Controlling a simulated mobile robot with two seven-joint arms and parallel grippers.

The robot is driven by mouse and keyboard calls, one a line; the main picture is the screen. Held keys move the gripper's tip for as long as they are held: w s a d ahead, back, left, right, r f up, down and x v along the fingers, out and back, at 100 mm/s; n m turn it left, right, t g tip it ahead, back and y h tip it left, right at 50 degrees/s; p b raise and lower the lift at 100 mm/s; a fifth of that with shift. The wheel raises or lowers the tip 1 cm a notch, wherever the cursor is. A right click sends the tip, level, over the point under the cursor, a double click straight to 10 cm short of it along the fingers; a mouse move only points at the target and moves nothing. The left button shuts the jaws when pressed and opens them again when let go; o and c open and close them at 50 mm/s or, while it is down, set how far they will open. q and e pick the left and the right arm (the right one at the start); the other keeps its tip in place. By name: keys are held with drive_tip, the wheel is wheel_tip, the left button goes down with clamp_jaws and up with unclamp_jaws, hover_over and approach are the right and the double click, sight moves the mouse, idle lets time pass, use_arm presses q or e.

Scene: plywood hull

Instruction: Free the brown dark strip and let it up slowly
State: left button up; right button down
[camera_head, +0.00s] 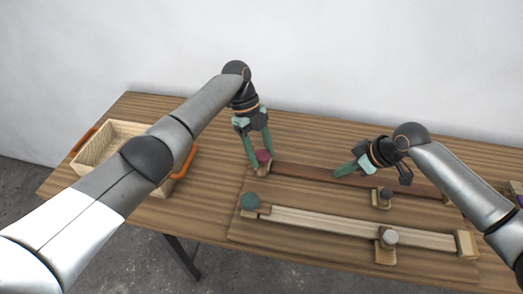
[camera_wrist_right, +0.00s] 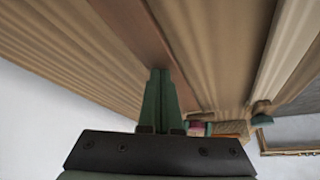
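The brown dark strip (camera_head: 310,174) lies along the back of the board, its left end by a maroon knob (camera_head: 263,156) on a wooden block. My left gripper (camera_head: 263,160) is down at that knob, a green finger on each side with the knob filling the gap. My right gripper (camera_head: 338,173) is shut and empty, its fingertips at the top of the strip right of the knob. In the right wrist view its two fingers (camera_wrist_right: 160,75) are together against the strip (camera_wrist_right: 140,35); exact contact is hard to see.
A pale strip (camera_head: 340,222) lies in front, between a green knob (camera_head: 250,201) and an end block (camera_head: 466,244). A grey-knobbed clamp (camera_head: 388,238) and a dark-knobbed clamp (camera_head: 385,194) stand along the strips. A wooden crate (camera_head: 97,145) with orange handles is at left.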

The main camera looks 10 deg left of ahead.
sight(261, 153)
use_arm(q)
drive_tip(key=o, duration=0.4)
drive_tip(key=shift+a+f, duration=0.1)
drive_tip(key=shift+f, duration=0.05)
use_arm(e)
drive_tip(key=shift+s+f, duration=0.25)
drive_tip(key=shift+f, duration=0.1)
use_arm(q)
drive_tip(key=shift+w+r, duration=0.1)
drive_tip(key=shift+r, duration=3.6)
drive_tip(key=shift+r+p, duration=0.25)
drive_tip(key=shift+p, duration=0.1)
use_arm(e)
drive_tip(key=shift+r, duration=0.3)
use_arm(q)
drive_tip(key=shift+r+p, duration=0.75)
use_arm(e)
drive_tip(key=shift+w+r, duration=0.2)
drive_tip(key=shift+r, duration=0.65)
use_arm(q)
drive_tip(key=shift+r+p, duration=1.15)
use_arm(e)
drive_tip(key=shift+r, duration=1.2)
use_arm(q)
drive_tip(key=shift+f, duration=0.1)
use_arm(e)
drive_tip(key=shift+r, duration=0.95)
